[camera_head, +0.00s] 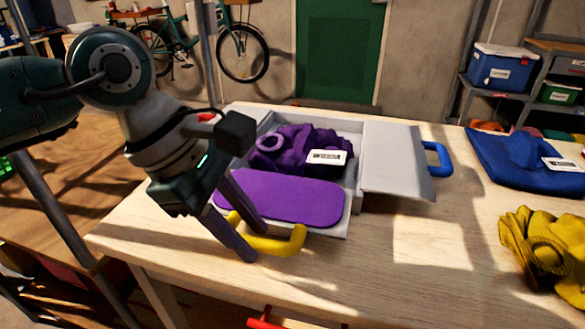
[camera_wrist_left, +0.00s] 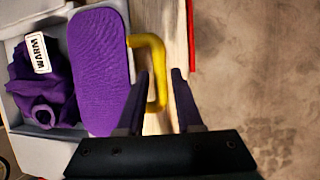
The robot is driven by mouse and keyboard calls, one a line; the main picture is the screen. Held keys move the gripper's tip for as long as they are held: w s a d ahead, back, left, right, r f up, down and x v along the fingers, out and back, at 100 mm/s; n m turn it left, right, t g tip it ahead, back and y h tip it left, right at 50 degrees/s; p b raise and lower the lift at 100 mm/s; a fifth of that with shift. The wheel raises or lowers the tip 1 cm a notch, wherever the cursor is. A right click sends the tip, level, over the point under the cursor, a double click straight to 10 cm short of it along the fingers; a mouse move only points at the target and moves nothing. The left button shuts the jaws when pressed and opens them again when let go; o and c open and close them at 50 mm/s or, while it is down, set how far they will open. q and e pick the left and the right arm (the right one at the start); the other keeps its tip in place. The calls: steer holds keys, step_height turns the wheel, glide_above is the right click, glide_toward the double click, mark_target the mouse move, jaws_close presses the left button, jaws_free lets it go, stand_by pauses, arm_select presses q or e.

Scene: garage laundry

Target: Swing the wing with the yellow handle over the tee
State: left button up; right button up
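A pale grey folding board lies on the table. Its front wing (camera_head: 343,226) lies open, with a flat purple slab (camera_head: 290,201) covering most of it. A yellow handle (camera_head: 285,243) sticks out from the wing's front edge. The crumpled purple tee (camera_head: 287,146), with a white label, sits behind the slab; it also shows in the left wrist view (camera_wrist_left: 45,90). My left gripper (camera_head: 240,228) is open at the yellow handle. In the left wrist view, the handle's outer bar (camera_wrist_left: 159,80) lies between its fingertips (camera_wrist_left: 160,78). My right gripper is out of view.
A grey side wing (camera_head: 392,160) with a blue handle (camera_head: 439,160) stands at the board's right. A blue folded cloth (camera_head: 520,160) and a yellow crumpled cloth (camera_head: 548,248) lie on the table's right side. Bare tabletop (camera_head: 430,245) lies between.

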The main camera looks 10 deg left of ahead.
arm_select(q)
jaws_close()
stand_by(1.4)
